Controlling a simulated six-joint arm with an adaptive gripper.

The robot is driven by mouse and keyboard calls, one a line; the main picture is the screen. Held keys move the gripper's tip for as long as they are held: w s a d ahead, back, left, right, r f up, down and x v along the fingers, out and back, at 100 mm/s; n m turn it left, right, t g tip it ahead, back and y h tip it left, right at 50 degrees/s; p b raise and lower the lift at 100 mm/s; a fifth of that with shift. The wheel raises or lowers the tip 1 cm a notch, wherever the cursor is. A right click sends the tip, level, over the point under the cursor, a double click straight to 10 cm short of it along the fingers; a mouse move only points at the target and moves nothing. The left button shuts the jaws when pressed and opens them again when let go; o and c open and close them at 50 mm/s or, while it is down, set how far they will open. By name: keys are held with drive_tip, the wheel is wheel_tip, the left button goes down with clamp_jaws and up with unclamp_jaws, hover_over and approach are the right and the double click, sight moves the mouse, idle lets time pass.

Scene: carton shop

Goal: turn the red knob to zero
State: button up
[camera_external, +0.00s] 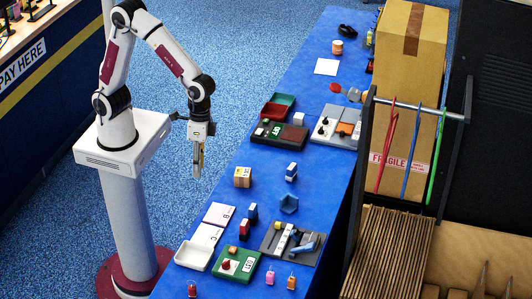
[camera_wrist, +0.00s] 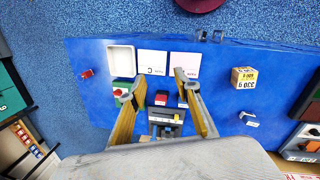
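A red knob (camera_external: 226,264) sits on a white plate on the green board (camera_external: 247,272) at the near end of the blue table. In the wrist view the red knob (camera_wrist: 118,92) shows small, left of the left finger, which partly hides the board. The knob's pointer and zero mark are too small to read. My gripper (camera_external: 198,172) hangs in the air beyond the table's left edge, well apart from the knob. In the wrist view my gripper (camera_wrist: 160,84) has its two fingers spread with nothing between them.
A white tray (camera_external: 194,255) and cards (camera_external: 207,234) lie beside the green board. A grey board (camera_external: 292,243) with a blue handle is to its right. A yellow-labelled box (camera_external: 242,177) stands farther back. A tall carton (camera_external: 408,75) and rack stand at the right.

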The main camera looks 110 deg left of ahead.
sight(225, 262)
drive_tip(key=w+d+f+m+t, duration=0.1)
drive_tip(key=w+d+f+t, duration=0.1)
drive_tip(key=f, duration=0.3)
drive_tip(key=w+d+f+m+t, duration=0.1)
drive_tip(key=w+d+f+t, duration=0.2)
drive_tip(key=w+d+f, duration=0.2)
drive_tip(key=w+d+f+m+t, duration=0.1)
drive_tip(key=w+d+f+t, duration=0.1)
drive_tip(key=f, duration=0.3)
drive_tip(key=shift+w+d+f+m+t+h, duration=0.3)
drive_tip(key=shift+w+d+f+h, duration=0.1)
drive_tip(key=shift+w+d, duration=0.3)
drive_tip(key=shift+w+d+f+m+t, duration=0.15)
drive_tip(key=shift+d+f+m+t, duration=0.25)
drive_tip(key=shift+d+f+t, duration=0.3)
drive_tip(key=shift+s+d+f+m+t+h, duration=0.1)
drive_tip(key=shift+s+d+m+t+h, duration=0.15)
drive_tip(key=shift+d+m+t+h, duration=0.4)
drive_tip(key=shift+s+d+m+t+h, duration=0.15)
drive_tip(key=shift+s+d+m+t, duration=0.1)
drive_tip(key=shift+d+t, duration=0.2)
drive_tip(key=shift+s+d+m+t+h, duration=0.1)
drive_tip(key=shift+s+d+t, duration=0.2)
drive_tip(key=shift+d, duration=0.15)
drive_tip(key=shift+s+d+r+m+t+h, duration=0.4)
drive_tip(key=shift+s+d+m+t+h, duration=0.1)
drive_tip(key=shift+s+d+t, duration=0.1)
drive_tip(key=shift+w, duration=0.15)
drive_tip(key=shift+x, duration=3.75)
